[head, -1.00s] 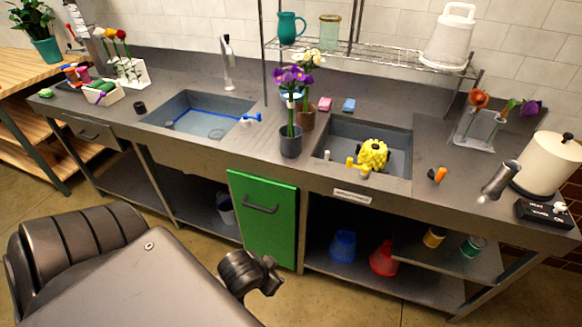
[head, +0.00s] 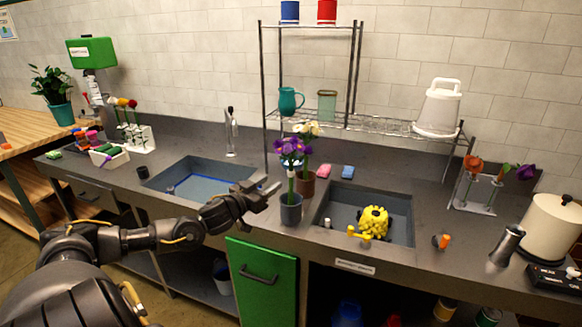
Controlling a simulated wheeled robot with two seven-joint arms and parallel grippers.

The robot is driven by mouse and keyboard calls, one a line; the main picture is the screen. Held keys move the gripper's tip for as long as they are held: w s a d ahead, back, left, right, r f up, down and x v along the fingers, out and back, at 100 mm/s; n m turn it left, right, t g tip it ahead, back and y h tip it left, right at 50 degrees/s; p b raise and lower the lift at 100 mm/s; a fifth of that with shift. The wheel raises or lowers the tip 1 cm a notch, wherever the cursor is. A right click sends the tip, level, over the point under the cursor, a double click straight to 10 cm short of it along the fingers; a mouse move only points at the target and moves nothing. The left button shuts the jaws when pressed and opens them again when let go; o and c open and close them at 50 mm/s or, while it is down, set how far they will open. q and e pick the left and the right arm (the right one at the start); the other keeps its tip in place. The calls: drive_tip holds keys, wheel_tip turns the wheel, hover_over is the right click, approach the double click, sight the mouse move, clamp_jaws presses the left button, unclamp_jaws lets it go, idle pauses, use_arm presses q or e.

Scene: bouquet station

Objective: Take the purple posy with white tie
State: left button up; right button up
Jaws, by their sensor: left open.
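The purple posy (head: 291,149) stands upright in a dark grey-blue pot (head: 291,209) on the counter, between the two sinks. Its green stems show above the pot, with a pale band around them that looks like the white tie. My left gripper (head: 268,190) is open and empty, just left of the pot and stems, its fingers pointing right towards them. I cannot tell how far apart in depth they are. My right gripper is not in view.
A brown pot (head: 307,183) with white flowers stands close behind the posy. The right sink (head: 340,215) holds a yellow bunch (head: 373,222). A wire shelf (head: 375,124) rises behind. The left sink (head: 205,183) looks empty.

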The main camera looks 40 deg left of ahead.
sight(289, 173)
use_arm(q)
drive_tip(key=w+p, duration=0.3)
drive_tip(key=w, duration=0.7)
drive_tip(key=shift+d+p, duration=0.1)
drive_tip(key=shift+p, duration=0.25)
drive_tip(key=shift+w+f, duration=0.1)
drive_tip(key=shift+w, duration=0.4)
drive_tip(key=shift+s, duration=0.1)
clamp_jaws()
